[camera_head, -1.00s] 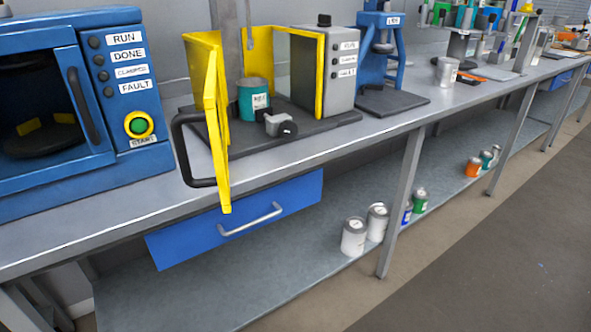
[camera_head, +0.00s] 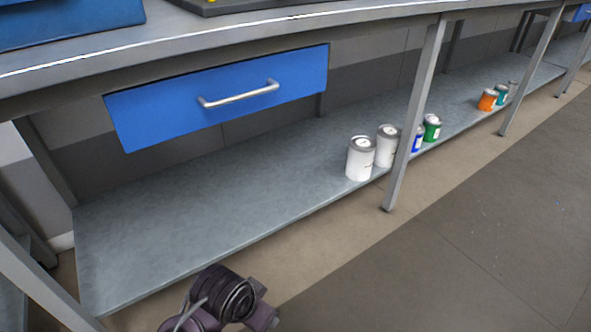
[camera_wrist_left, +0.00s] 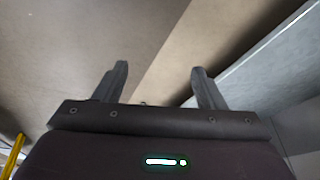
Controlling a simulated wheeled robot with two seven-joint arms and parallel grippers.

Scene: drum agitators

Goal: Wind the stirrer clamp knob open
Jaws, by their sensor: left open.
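The stirrer clamp knob is out of view in the head view now. Only the front edge of the dark stirrer base (camera_head: 250,5) shows at the top, on the bench. My left gripper (camera_wrist_left: 158,72) shows in the left wrist view, with its two fingers apart and nothing between them. It is over the floor and beside a grey shelf or bench edge. My right gripper is not in view.
The bench top (camera_head: 215,35) has a blue drawer (camera_head: 225,97) below it. White cans (camera_head: 360,160) and coloured cans stand on the lower shelf (camera_head: 200,205). A bench leg (camera_head: 413,120) stands in front. The floor (camera_head: 480,230) is clear. A yellow bar (camera_wrist_left: 13,153) shows in the wrist view.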

